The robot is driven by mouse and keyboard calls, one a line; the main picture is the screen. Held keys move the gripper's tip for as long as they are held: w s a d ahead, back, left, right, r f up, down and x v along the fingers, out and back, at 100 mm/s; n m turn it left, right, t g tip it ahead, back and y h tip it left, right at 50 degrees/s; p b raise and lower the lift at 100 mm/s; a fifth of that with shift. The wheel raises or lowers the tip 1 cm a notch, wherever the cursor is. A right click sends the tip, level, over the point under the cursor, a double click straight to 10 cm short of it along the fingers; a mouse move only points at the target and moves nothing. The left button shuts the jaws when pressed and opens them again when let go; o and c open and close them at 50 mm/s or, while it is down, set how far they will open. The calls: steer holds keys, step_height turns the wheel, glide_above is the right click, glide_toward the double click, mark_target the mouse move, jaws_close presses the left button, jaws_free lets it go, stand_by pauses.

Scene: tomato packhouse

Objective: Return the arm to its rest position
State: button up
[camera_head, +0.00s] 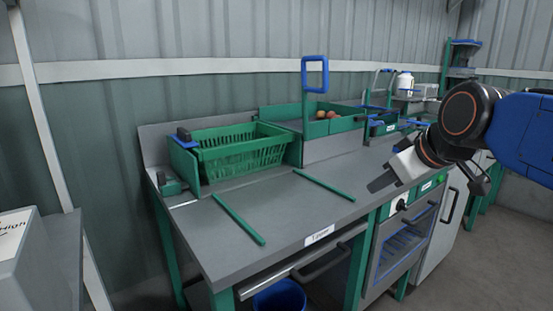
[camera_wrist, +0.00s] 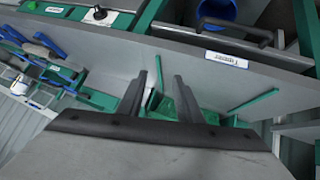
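My arm reaches in from the right edge of the head view, with blue and dark joints. My gripper (camera_head: 380,182) hangs over the right part of the grey worktop, above its front edge. In the wrist view my gripper (camera_wrist: 165,72) shows two dark fingers standing apart with nothing between them. It is open and empty. The worktop (camera_head: 270,222) lies below and to the left of it.
A green basket (camera_head: 242,155) stands at the back left of the worktop. A green tray (camera_head: 345,123) with several reddish tomatoes stands behind. Two green strips (camera_head: 238,220) lie on the top. A blue bucket (camera_head: 280,298) is underneath. Free room is right of the bench.

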steer(key=s+d+f+m+g+h, duration=0.1)
steer(key=s+d+f+m+g, duration=0.1)
steer(key=s+f, duration=0.6)
steer(key=s+d+f+m+g+h, duration=0.1)
steer(key=s+d+f+m+g, duration=0.1)
steer(key=s+f, duration=0.7)
step_height(320, 180, down, 6)
steer(key=shift+d+r+m, duration=0.1)
steer(key=shift+d+m, duration=0.45)
steer(key=shift+m, duration=0.55)
stand_by(0.5)
